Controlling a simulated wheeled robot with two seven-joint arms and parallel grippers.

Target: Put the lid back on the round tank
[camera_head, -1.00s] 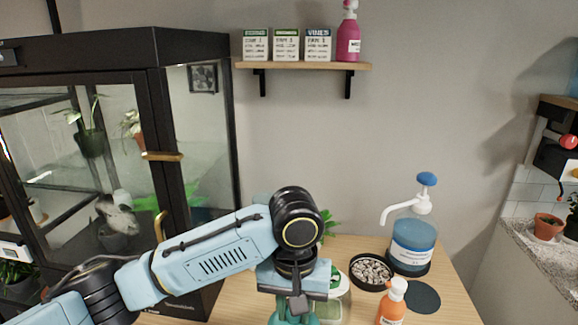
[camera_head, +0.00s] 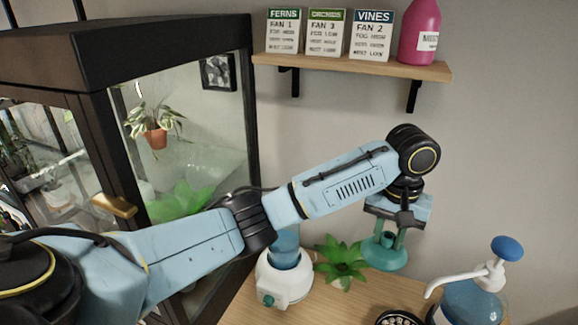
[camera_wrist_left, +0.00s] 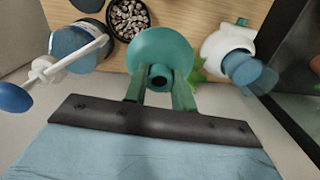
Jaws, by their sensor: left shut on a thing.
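My left gripper (camera_head: 386,240) is shut on a teal round lid (camera_head: 384,256) and holds it above the table, right of the leafy plant. In the left wrist view the lid (camera_wrist_left: 168,50) is a teal disc with a dark-centred knob between the fingers (camera_wrist_left: 160,84). A blue see-through round tank (camera_head: 286,248) stands on a white base (camera_head: 284,278) with a teal knob, left of the lid and apart from it. My left arm covers the tank's top in the head view. The tank (camera_wrist_left: 245,70) also shows in the left wrist view. My right gripper is not in view.
A green plant (camera_head: 341,262) stands between the white base and the lid. A blue pump bottle (camera_head: 470,302) and a black dish of pebbles (camera_head: 398,319) are at the right front. A glass cabinet (camera_head: 190,150) is left; a shelf (camera_head: 350,67) with cards hangs above.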

